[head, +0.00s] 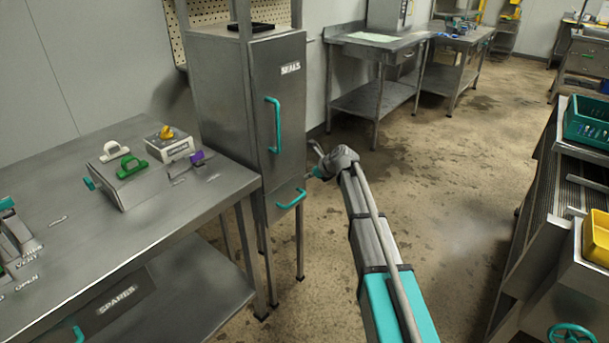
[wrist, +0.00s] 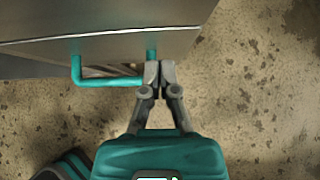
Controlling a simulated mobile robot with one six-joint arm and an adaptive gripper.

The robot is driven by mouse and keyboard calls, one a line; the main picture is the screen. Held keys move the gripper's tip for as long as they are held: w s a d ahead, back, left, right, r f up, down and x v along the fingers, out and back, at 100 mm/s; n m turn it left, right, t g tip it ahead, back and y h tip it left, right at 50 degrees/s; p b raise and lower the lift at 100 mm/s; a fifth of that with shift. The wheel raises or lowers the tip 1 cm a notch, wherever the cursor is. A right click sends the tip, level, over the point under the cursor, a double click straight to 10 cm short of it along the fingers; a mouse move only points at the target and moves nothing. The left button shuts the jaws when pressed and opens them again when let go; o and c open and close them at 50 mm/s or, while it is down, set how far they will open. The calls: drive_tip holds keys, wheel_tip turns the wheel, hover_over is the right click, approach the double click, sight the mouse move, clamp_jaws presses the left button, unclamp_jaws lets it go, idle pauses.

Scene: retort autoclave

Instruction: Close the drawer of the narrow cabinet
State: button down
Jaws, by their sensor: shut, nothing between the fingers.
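The narrow cabinet (head: 225,85) is a tall grey metal unit with a "SEALS" label and a teal handle on its door. Its drawer (head: 283,208) is below the door, with a teal bar handle (head: 291,200). I cannot tell clearly how far the drawer stands out. My gripper (head: 316,171) is just right of the drawer front. In the wrist view, my gripper (wrist: 158,76) is shut and empty, its tips at the right end of the drawer handle (wrist: 110,82), close to the drawer front (wrist: 110,48). Whether they touch is unclear.
A steel bench (head: 180,228) with fixtures adjoins the cabinet at left. Another bench (head: 375,45) stands behind it along the wall. A conveyor-like unit with a green crate (head: 588,122) and yellow bin (head: 597,238) is at right. The floor between is clear.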

drive_tip(key=p+v, duration=0.6)
drive_tip(key=v, duration=0.5)
drive_tip(key=shift+s+d+f+p, duration=0.15)
drive_tip(key=shift+d+f+p, duration=0.2)
drive_tip(key=shift+p, duration=0.05)
drive_tip(key=s+d+f+n+g+h, duration=0.2)
drive_tip(key=s+d+n, duration=0.1)
drive_tip(key=s+n, duration=0.7)
drive_tip(key=s+d+f+n+g+h, duration=0.2)
drive_tip(key=s+d+n+h, duration=0.15)
drive_tip(key=s+n, duration=0.55)
drive_tip(key=s+d+f+n+g+h, duration=0.25)
drive_tip(key=s+n, duration=0.45)
drive_tip(key=s, duration=0.6)
wheel_tip(320, 180, up, 21)
drive_tip(key=p, duration=2)
drive_tip(key=shift+d+t+y, duration=0.3)
drive_tip(key=shift+d+t, duration=0.05)
drive_tip(key=shift+d, duration=0.15)
drive_tip(key=shift+w+a+f, duration=0.1)
drive_tip(key=shift+w, duration=0.05)
